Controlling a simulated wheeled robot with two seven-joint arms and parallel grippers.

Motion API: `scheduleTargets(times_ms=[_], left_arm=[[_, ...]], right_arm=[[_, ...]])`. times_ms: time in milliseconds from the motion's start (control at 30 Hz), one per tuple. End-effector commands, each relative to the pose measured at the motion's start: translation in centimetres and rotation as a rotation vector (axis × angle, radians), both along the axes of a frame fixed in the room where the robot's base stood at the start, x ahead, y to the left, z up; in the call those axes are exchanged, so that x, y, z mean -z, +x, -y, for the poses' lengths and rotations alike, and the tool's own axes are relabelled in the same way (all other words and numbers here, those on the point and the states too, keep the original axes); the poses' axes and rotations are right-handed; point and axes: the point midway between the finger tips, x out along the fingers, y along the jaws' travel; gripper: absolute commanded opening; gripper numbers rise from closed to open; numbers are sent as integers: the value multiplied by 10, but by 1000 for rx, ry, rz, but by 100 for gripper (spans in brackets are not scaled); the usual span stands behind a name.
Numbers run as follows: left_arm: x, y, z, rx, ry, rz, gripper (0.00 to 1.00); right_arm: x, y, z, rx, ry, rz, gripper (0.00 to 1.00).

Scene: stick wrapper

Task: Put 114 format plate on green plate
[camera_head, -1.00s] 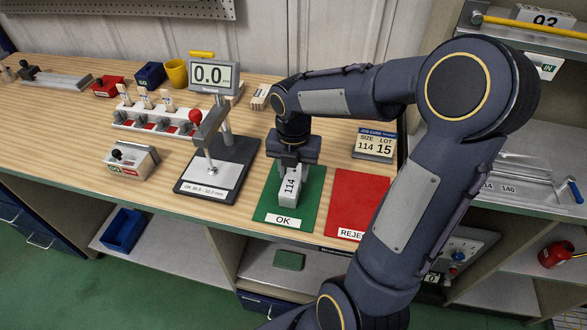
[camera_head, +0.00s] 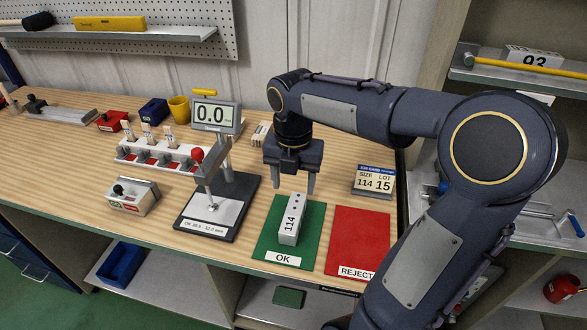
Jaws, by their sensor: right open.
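The 114 format plate (camera_head: 293,221) is a light grey block marked 114. It rests on the green plate (camera_head: 266,246), which is labelled OK. My right gripper (camera_head: 291,187) is open and empty, a little above and behind the block, fingers pointing down and apart from it. My left gripper is not in view.
A red plate (camera_head: 357,243) labelled REJECT lies to the right of the green one. A job card (camera_head: 374,181) reading size 114, lot 15 stands behind it. A gauge stand with a display (camera_head: 216,117) and a rack (camera_head: 160,155) of sticks are on the left.

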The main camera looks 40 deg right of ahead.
Motion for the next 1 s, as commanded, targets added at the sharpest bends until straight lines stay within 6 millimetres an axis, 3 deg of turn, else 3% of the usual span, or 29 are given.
scheduleTargets(times_ms=[133, 367, 467, 700, 900, 1000], left_arm=[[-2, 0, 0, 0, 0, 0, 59], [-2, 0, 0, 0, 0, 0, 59], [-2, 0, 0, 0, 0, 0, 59], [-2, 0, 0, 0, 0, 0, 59], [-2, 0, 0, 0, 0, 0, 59], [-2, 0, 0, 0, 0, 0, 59]], right_arm=[[-23, 1, 0, -1, 0, 2, 58], [-34, -10, -6, 116, 13, 24, 58], [-34, -27, -17, 350, 52, 68, 58], [-18, -84, -57, 1192, 289, 128, 58], [3, -121, -88, 1851, 553, 27, 58], [13, -132, -99, 2080, 654, -55, 58]])
